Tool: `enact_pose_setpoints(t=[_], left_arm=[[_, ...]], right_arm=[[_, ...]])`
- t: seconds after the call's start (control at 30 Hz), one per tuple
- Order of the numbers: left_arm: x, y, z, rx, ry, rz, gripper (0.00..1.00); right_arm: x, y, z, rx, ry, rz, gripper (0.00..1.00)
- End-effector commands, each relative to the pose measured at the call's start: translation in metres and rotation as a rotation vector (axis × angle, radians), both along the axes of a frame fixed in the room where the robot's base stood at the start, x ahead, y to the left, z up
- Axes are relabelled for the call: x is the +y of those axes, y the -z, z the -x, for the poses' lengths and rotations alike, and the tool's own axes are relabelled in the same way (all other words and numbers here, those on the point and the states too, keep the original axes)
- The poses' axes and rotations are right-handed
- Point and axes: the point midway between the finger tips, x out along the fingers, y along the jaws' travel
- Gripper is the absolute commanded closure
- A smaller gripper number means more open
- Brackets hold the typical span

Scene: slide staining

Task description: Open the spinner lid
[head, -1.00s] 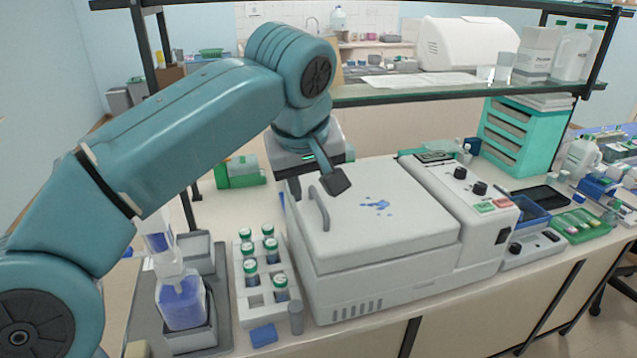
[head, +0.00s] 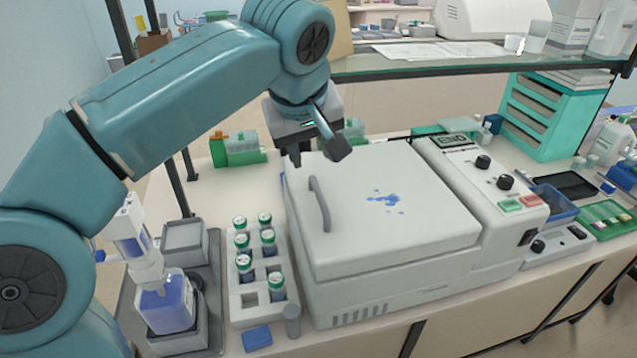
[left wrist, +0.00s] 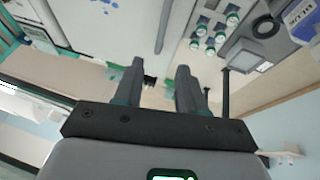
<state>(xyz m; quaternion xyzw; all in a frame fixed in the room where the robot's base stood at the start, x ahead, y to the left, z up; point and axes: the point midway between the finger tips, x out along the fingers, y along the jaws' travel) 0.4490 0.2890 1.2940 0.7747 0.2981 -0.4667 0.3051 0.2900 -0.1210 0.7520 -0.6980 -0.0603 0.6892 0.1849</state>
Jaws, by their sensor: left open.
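The spinner is a white box with a flat white lid (head: 420,225), which is down. The lid has blue stains and a grey bar handle (head: 318,205) along its left side. My left gripper (head: 315,150) is open and empty, above the lid's back left corner, behind the handle and apart from it in the picture. In the left wrist view its two dark fingers (left wrist: 159,72) are spread with nothing between them. The handle shows there as a grey bar (left wrist: 163,28) beyond the fingertips. My right gripper is in neither view.
A white rack (head: 248,315) with several green-capped vials stands left of the spinner. A bottle of blue liquid (head: 165,310) stands farther left on a grey tray. The control panel (head: 490,175) is at the spinner's right. A glass shelf (head: 450,62) runs above the back.

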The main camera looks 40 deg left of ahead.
Motion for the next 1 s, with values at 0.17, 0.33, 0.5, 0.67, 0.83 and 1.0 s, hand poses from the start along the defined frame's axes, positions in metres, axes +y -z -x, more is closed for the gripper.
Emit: enact_pose_setpoints(t=[0.17, 0.33, 0.5, 0.67, 0.83, 1.0], left_arm=[[0.007, 0.042, -0.015, 0.006, -0.002, 0.001, 0.60], [0.014, 0.075, -0.032, 0.005, -0.002, 0.000, 0.60], [0.018, 0.098, -0.043, 0.003, -0.002, 0.000, 0.60], [0.020, 0.107, -0.049, 0.002, 0.000, 0.001, 0.60], [0.021, 0.108, -0.050, 0.001, 0.000, 0.001, 0.60], [0.021, 0.108, -0.050, 0.000, -0.001, 0.001, 0.83]], right_arm=[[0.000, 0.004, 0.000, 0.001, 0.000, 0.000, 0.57], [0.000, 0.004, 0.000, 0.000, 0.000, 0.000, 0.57], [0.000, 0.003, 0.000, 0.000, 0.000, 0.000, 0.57], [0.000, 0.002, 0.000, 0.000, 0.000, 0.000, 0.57], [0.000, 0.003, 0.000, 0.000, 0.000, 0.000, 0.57], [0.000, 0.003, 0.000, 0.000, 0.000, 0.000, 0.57]])
